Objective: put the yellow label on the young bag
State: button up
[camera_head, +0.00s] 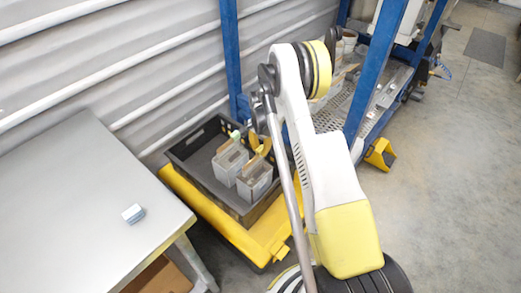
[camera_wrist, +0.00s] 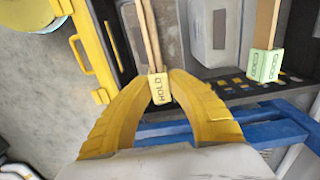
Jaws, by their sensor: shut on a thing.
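A small yellow label (camera_wrist: 160,90) marked HOLD sits between the fingertips of my gripper (camera_wrist: 160,78), which is shut on it. Two narrow tan strips run up from the label in the wrist view; I cannot tell whether it touches a bag. In the head view my gripper (camera_head: 259,143) is over the dark crate, above the nearer grey bag (camera_head: 255,181). A second grey bag (camera_head: 230,159) stands to its left. Green labels (camera_wrist: 264,64) sit at the end of a brown strip at right in the wrist view. I cannot tell which bag is the young one.
The dark crate (camera_head: 188,151) rests on a yellow cart (camera_head: 243,240). A blue-framed rack (camera_head: 377,70) stands behind, right of the crate.

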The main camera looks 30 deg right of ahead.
dwell(0.8)
jog(key=o, duration=1.4)
jog(key=shift+r, duration=0.15)
jog(key=shift+r+p, duration=1.35)
jog(key=shift+r, duration=2.1)
